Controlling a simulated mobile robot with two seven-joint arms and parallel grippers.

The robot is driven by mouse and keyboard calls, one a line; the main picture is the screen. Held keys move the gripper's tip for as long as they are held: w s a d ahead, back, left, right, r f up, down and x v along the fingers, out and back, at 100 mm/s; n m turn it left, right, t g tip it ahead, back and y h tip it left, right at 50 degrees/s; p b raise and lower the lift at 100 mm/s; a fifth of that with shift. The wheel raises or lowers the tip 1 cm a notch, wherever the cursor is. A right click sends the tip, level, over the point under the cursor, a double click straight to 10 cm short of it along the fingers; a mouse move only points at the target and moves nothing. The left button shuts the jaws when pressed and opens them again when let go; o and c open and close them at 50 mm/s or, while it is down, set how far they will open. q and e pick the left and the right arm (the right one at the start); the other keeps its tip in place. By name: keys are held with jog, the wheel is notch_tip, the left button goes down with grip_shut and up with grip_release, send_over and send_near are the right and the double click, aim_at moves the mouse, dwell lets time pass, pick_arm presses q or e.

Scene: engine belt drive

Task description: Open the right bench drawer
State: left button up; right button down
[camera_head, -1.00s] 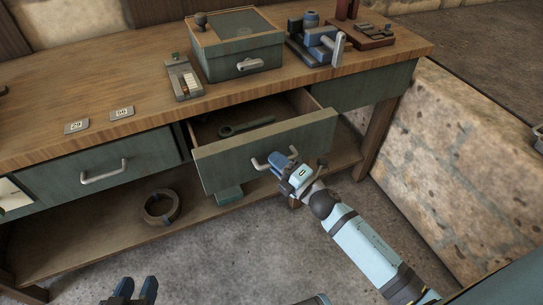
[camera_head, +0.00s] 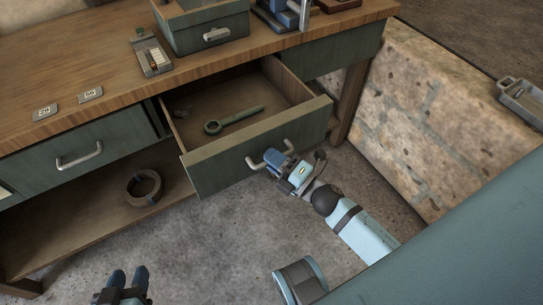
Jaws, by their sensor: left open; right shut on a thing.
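The right bench drawer (camera_head: 225,167) is pulled well out from the bench. A green wrench (camera_head: 236,120) and a small dark part (camera_head: 183,112) lie inside it. My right gripper (camera_head: 279,160) is shut on the drawer's grey handle (camera_head: 257,163), at the right part of the drawer front; its fingers hide part of the handle. My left gripper (camera_head: 127,283) is open and empty, low at the bottom left, over the floor and away from the bench.
The left drawer (camera_head: 80,150) is closed. A dark ring (camera_head: 143,187) lies on the lower shelf (camera_head: 95,215). A green box (camera_head: 205,30) and a small gauge block (camera_head: 151,52) stand on the bench top. A stone wall (camera_head: 420,120) rises on the right.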

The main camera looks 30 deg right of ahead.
jog(key=c, duration=1.4)
grip_release()
pick_arm(q)
jog(key=shift+s+a+f+p, duration=0.15)
jog(key=shift+s+f+p, duration=0.05)
jog(key=shift+f+p, duration=0.1)
pick_arm(e)
jog(key=v, duration=1.3)
jog(key=shift+s+d, duration=0.2)
jog(key=shift+s, duration=0.15)
pick_arm(q)
jog(key=shift+a, duration=0.1)
